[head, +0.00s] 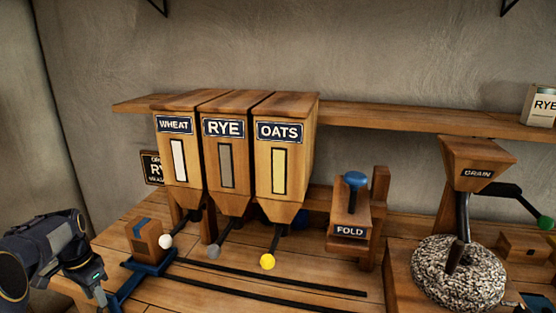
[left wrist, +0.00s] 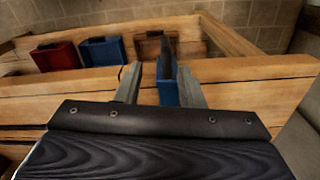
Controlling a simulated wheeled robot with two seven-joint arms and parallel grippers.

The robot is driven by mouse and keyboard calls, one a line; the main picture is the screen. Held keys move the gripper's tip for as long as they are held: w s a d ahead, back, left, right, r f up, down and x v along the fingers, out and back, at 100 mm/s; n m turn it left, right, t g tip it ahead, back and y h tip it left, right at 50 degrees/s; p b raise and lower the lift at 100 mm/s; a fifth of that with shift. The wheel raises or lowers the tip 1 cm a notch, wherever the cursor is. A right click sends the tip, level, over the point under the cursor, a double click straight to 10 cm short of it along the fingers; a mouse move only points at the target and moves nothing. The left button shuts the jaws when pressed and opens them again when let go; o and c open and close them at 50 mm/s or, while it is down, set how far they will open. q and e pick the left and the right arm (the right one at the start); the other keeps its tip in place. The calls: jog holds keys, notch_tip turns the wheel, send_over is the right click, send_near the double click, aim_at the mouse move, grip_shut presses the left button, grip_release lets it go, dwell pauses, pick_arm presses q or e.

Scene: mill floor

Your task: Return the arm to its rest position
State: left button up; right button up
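My left gripper (head: 100,294) is at the lower left of the head view, at the bench's left end. It is beside a blue sled (head: 150,270) that carries a small wooden box with a blue strip (head: 150,240). In the left wrist view, my left gripper (left wrist: 160,90) has its two grey fingers apart. An upright blue piece (left wrist: 167,75) stands between them, close to the right finger, with a gap on the left. Whether it touches the right finger I cannot tell. My right gripper is not clearly in either view.
Wooden hoppers marked WHEAT (head: 179,160), RYE (head: 226,165) and OATS (head: 279,160) stand behind dark rails (head: 270,277). Right of them are the FOLD press (head: 350,210) and GRAIN funnel (head: 477,155) over a millstone (head: 458,275). The wrist view shows red (left wrist: 56,57) and blue (left wrist: 104,53) bins.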

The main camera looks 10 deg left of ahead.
pick_arm(q)
jog(key=s+d+r+n+t+h, duration=0.1)
jog(key=s+d+r+t, duration=0.15)
jog(key=d+r, duration=0.45)
jog(key=s+d+r+n+t+h, duration=0.15)
jog(key=s+d, duration=0.25)
jog(key=d, duration=0.7)
jog(key=s+d+f+n+t+h, duration=0.1)
jog(key=s+d+f+n, duration=0.1)
jog(key=s+d, duration=1)
jog(key=d, duration=0.2)
jog(key=shift+s+d+f, duration=0.3)
jog(key=shift+s+f, duration=0.05)
